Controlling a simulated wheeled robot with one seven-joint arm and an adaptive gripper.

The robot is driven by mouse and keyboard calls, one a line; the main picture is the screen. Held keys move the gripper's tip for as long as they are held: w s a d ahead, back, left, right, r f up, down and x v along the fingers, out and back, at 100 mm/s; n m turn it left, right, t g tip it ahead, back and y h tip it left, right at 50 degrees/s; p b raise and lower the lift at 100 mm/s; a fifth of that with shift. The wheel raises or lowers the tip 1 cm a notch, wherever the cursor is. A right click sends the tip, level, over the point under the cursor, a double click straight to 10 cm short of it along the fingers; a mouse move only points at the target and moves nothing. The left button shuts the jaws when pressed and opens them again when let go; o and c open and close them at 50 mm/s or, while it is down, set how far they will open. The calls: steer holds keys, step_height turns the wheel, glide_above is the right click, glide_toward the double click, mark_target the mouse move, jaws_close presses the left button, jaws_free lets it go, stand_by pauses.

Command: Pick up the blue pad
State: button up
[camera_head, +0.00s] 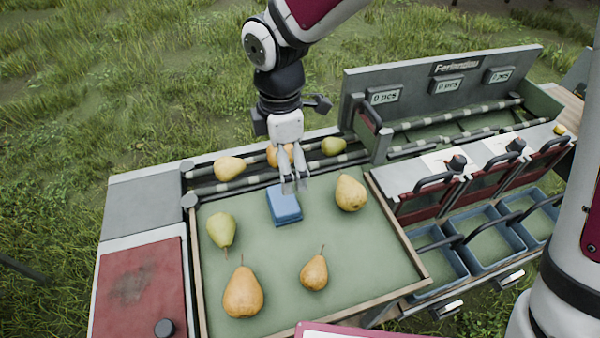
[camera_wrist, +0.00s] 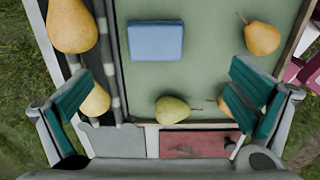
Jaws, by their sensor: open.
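The blue pad (camera_head: 284,203) is a small flat block lying on the green tray surface (camera_head: 350,255), near its back edge. In the wrist view the blue pad (camera_wrist: 155,41) lies flat at the upper middle. My gripper (camera_head: 294,184) hangs above the tray, close to the pad's upper right side in the head view. Its fingers are spread apart with nothing between them; in the wrist view my gripper (camera_wrist: 165,95) shows a finger at each side. It looks apart from the pad, though the exact height is hard to tell.
Around the pad on the tray lie a yellow pear (camera_head: 351,194), a green pear (camera_head: 221,230), a large pear (camera_head: 243,292) and a brownish pear (camera_head: 314,273). Several pears sit on the roller conveyor (camera_head: 205,187) behind. Blue bins (camera_head: 437,254) stand at the right.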

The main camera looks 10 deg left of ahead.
mark_target(286, 197)
step_height(286, 197, down, 9)
steer(key=shift+w+r, duration=0.1)
steer(key=shift+r, duration=0.05)
steer(key=shift+w+a+f, duration=0.1)
steer(key=shift+w+f, duration=0.05)
steer(key=shift+f, duration=1.15)
steer(key=shift+w+a+f, duration=0.1)
steer(key=shift+f, duration=1.15)
steer(key=c, duration=1.3)
